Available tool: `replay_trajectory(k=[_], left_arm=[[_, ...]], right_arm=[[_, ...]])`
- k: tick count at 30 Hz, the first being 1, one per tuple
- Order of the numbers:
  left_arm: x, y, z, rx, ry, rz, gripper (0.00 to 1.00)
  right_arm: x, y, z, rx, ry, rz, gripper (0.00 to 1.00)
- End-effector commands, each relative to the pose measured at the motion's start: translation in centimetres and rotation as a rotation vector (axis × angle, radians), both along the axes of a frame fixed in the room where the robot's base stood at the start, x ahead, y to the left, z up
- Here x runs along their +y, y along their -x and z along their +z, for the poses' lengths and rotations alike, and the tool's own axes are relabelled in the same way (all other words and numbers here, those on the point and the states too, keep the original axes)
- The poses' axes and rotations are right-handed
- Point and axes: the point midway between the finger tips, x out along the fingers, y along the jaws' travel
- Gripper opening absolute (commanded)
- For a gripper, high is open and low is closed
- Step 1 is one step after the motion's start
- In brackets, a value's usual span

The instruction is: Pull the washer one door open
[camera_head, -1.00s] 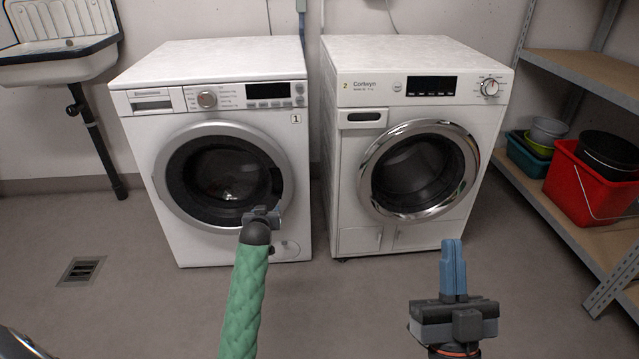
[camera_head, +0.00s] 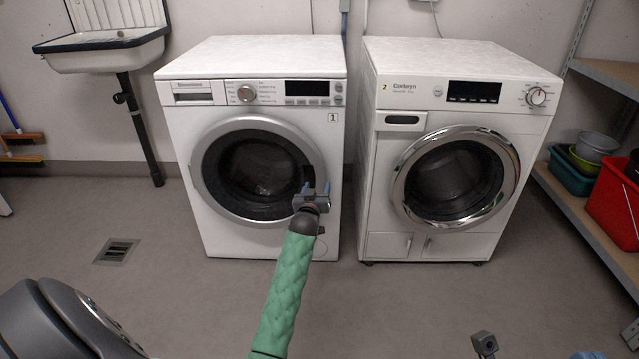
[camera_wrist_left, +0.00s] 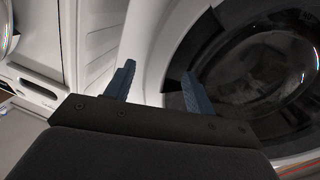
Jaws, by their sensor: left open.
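Washer one (camera_head: 190,140) is the left machine, marked with a 1. Its round door (camera_head: 204,185) has a grey ring and dark glass and looks closed. My left gripper (camera_head: 317,187) is open in front of the door's right edge, fingers toward the machine. In the left wrist view, the open fingers (camera_wrist_left: 158,78) point at the door's grey rim (camera_wrist_left: 172,42), with the dark glass to the right. I cannot tell whether they touch it. Only a small part of my right gripper (camera_head: 485,345) shows at the bottom edge; its fingers are not clear.
A second machine (camera_head: 372,170), marked 2, stands close on the right with its chrome-ringed door closed. A sink (camera_head: 100,50) hangs at the left. Shelving (camera_head: 590,215) with buckets stands at the right. The floor (camera_head: 400,310) in front is clear.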

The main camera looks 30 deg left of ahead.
Motion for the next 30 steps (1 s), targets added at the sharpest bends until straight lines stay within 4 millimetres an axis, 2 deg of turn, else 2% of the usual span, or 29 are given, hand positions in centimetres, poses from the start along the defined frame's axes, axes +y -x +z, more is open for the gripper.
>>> replay_trajectory(k=[3, 9, 22, 30], left_arm=[[0.7, -1.7, -0.1, 0.000, 0.000, 0.000, 0.55], [1.5, -3.6, -0.1, 0.000, -0.001, 0.000, 0.55], [1.8, -4.3, 0.0, 0.001, -0.001, 0.000, 0.55], [1.8, -4.3, 0.0, 0.001, -0.001, 0.000, 0.01]], right_arm=[[0.1, 0.0, -0.8, 0.003, 0.009, -0.003, 0.00], [0.3, -0.1, -1.3, 0.008, 0.022, -0.007, 0.00], [0.4, -0.1, -1.5, 0.012, 0.028, -0.009, 0.00], [0.4, -0.1, -1.5, 0.011, 0.028, -0.008, 0.00]])
